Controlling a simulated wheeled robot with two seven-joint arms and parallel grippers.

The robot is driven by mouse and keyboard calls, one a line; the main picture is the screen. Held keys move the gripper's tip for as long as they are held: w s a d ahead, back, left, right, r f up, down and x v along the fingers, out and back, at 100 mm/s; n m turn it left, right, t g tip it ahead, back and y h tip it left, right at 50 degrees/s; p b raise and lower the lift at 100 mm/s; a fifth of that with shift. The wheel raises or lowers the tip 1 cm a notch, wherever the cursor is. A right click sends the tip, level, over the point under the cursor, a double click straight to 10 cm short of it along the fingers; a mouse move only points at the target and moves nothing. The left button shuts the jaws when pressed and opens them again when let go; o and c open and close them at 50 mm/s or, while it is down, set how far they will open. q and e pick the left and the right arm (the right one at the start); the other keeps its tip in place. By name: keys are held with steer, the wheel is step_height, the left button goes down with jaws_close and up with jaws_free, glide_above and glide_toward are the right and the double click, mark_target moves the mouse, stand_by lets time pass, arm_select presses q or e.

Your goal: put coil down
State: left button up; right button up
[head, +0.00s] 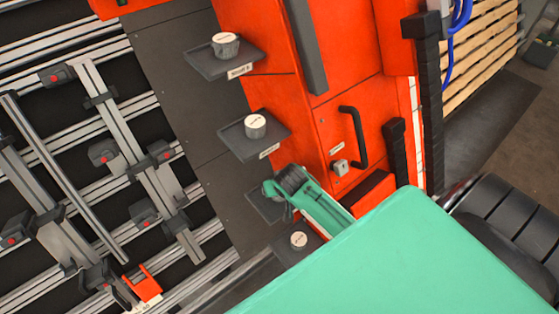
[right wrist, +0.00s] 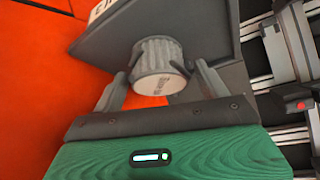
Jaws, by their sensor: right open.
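A grey ribbed cylinder with a pale round end, which I take for the coil (right wrist: 158,70), stands against a dark tray (right wrist: 130,30) in the right wrist view. My right gripper (right wrist: 160,78) is open, with one finger on each side of the coil. There is a gap at the left finger; I cannot tell if the right finger touches it. In the head view my right gripper (head: 277,192) is at the third small tray (head: 258,208) on the orange cabinet's side, and hides most of that tray. My left gripper is not in view.
Two similar coils (head: 226,44) (head: 255,126) sit on the upper trays, and another (head: 298,241) sits below my gripper. The orange cabinet (head: 335,90) with a black handle stands close to the right. Aluminium rails (head: 120,130) with clamps lie to the left.

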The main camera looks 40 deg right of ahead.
steer(key=shift+r, duration=0.1)
steer(key=shift+s+r, duration=0.2)
steer(key=shift+r, duration=0.1)
steer(key=b+v, duration=0.4)
steer(key=v, duration=0.7)
steer(key=shift+a, duration=0.15)
